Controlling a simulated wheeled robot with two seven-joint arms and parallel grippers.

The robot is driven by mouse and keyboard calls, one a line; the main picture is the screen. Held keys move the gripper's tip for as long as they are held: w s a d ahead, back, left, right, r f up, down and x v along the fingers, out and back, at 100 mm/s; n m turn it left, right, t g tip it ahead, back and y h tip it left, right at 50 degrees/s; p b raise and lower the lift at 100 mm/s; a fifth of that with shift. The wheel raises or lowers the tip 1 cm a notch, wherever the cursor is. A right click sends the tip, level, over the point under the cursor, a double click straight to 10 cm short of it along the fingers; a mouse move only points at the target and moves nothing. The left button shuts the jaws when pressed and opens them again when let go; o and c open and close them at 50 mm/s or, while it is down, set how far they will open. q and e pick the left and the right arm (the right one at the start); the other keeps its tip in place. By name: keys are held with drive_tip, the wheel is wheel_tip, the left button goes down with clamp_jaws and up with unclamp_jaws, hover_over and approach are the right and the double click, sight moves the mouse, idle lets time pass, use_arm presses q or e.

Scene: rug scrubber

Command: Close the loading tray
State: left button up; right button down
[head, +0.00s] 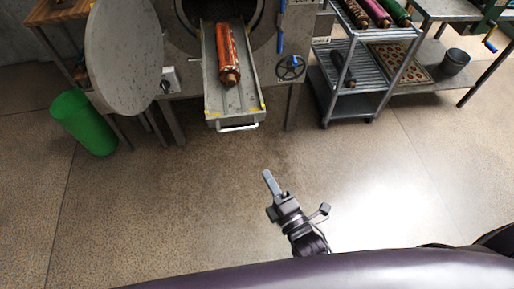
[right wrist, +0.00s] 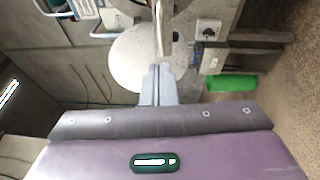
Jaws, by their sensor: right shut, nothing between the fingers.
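The loading tray (head: 214,92) is a grey metal tray pulled out from the round opening of the machine (head: 288,95). A rolled red-orange rug (head: 228,55) lies on it. A white bar handle (head: 237,128) is on its front end, between yellow-marked corners. My right gripper (head: 268,176) is shut and empty, in front of and below the handle, apart from it. In the right wrist view its fingers (right wrist: 158,72) are together; which part there is the tray I cannot tell. My left gripper is not in view.
The round grey machine door (head: 124,55) stands open at the left. A green bin (head: 85,122) is on the floor beside it. A wheeled rack (head: 352,75) stands at the right, near a bench with a bucket (head: 455,62). The floor in front of the tray is clear.

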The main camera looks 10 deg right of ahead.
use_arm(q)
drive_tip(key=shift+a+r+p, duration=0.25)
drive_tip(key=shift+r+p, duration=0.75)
use_arm(e)
drive_tip(key=w+d+x, duration=0.1)
drive_tip(key=d+x, duration=0.1)
drive_tip(key=x, duration=1)
drive_tip(key=shift+w+d, duration=0.2)
drive_tip(key=shift+d, duration=0.1)
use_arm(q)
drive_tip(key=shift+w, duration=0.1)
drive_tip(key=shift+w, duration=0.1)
use_arm(e)
drive_tip(key=shift+w, duration=0.15)
